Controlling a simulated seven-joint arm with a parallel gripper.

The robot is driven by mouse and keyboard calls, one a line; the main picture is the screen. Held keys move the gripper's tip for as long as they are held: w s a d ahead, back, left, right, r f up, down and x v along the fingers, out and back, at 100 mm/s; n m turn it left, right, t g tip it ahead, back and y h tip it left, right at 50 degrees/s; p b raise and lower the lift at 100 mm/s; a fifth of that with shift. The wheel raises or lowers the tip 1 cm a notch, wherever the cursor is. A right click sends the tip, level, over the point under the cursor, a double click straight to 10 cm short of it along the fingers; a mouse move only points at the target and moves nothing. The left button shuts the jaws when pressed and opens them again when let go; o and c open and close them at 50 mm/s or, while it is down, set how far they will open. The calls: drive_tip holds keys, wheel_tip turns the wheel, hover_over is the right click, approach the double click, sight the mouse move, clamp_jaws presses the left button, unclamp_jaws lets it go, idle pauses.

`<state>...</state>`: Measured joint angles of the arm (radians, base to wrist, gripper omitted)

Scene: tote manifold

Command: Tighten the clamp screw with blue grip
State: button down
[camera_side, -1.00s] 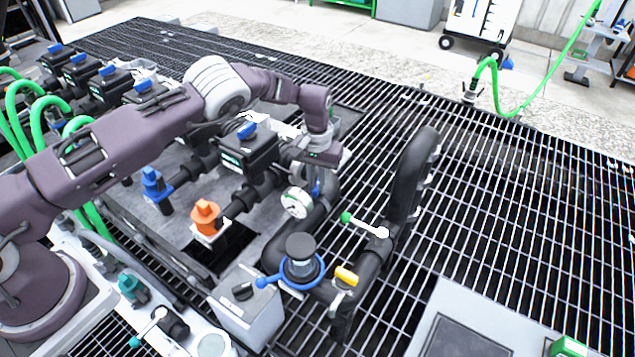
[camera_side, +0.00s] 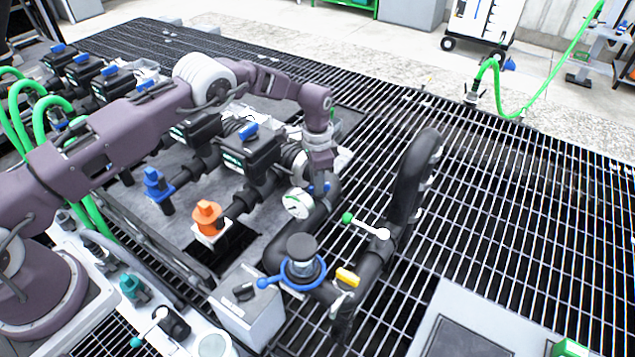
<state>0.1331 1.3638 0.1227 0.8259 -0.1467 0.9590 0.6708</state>
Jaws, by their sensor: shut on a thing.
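The clamp screw's blue grip (camera_side: 326,187) shows as small blue bits just below my gripper, on the black pipe right of the white-faced gauge (camera_side: 297,204). My gripper (camera_side: 319,176) points down over it at the pipe joint. It is shut on the blue grip, and the jaws and wrist hide most of it. The screw's shaft and the clamp band around the pipe are too small and covered to make out.
A black valve body with a blue handle (camera_side: 249,131) stands close left of my wrist. A green-tipped lever (camera_side: 366,226), a blue ring handle (camera_side: 303,274) and a yellow-grip clamp (camera_side: 347,276) lie nearer the camera. Open grating (camera_side: 500,200) is on the right.

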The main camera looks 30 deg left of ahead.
drive_tip(key=m, duration=0.5)
drive_tip(key=shift+w, duration=0.15)
drive_tip(key=shift+w+m, duration=0.1)
drive_tip(key=shift+m, duration=2.3)
drive_tip(key=c, duration=1.4)
unclamp_jaws()
drive_tip(key=shift+c, duration=0.2)
